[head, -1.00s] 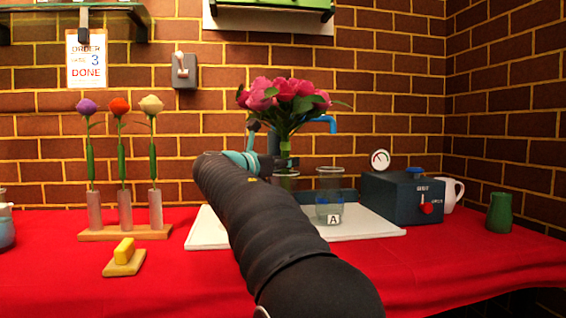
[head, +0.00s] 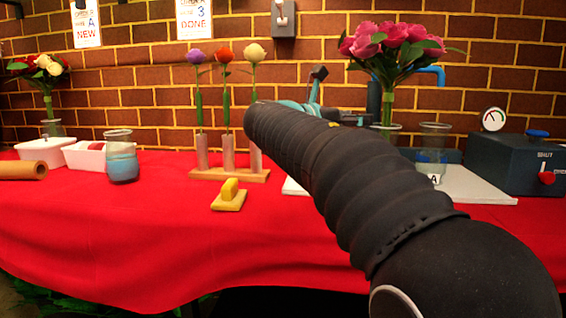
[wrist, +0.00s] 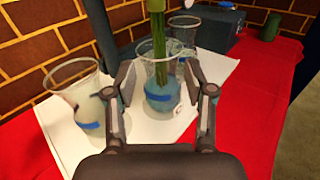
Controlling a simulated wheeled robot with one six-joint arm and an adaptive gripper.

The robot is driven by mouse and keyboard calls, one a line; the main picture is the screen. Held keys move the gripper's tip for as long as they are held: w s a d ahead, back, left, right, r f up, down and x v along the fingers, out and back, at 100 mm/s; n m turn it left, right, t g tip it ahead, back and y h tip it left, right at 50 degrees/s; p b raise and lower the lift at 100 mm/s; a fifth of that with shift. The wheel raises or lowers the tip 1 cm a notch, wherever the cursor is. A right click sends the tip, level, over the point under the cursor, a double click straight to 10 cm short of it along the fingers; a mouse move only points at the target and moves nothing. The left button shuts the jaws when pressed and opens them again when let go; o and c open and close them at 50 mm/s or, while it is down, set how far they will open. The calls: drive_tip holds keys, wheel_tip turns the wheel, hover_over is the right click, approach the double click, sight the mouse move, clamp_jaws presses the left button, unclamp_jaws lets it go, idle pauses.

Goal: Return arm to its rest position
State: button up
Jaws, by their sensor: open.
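My gripper (wrist: 168,88) is open, its two fingers spread. In the wrist view, the green stems (wrist: 159,45) stand in a glass vase (wrist: 158,95) seen between and beyond the fingers, with nothing clamped. In the head view, my gripper (head: 352,117) is small and partly hidden behind my dark arm, left of the stems. My arm reaches forward over the table. The pink bouquet (head: 392,45) stands upright; its vase is largely hidden by my arm.
A glass marked A (head: 433,150) stands on the white board (head: 475,188), beside a dark box (head: 520,163) with a gauge. Another glass (wrist: 85,100) is close left of my gripper. Front-left red cloth is clear.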

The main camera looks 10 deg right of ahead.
drive_tip(key=s+d+f+m+g+y+p, duration=0.15)
drive_tip(key=s+f+m+y+p, duration=0.35)
drive_tip(key=s+f+m+y, duration=0.7)
drive_tip(key=s+a+f+m+y+p, duration=0.2)
drive_tip(key=s+a+f+m, duration=0.3)
drive_tip(key=s, duration=0.5)
drive_tip(key=s+a+f+m+y+p, duration=0.2)
drive_tip(key=s+a+f+m, duration=0.3)
drive_tip(key=s+f, duration=0.3)
drive_tip(key=shift+s+f+m+g+p, duration=0.2)
drive_tip(key=shift+s+m+g+p, duration=0.25)
drive_tip(key=shift+s, duration=0.6)
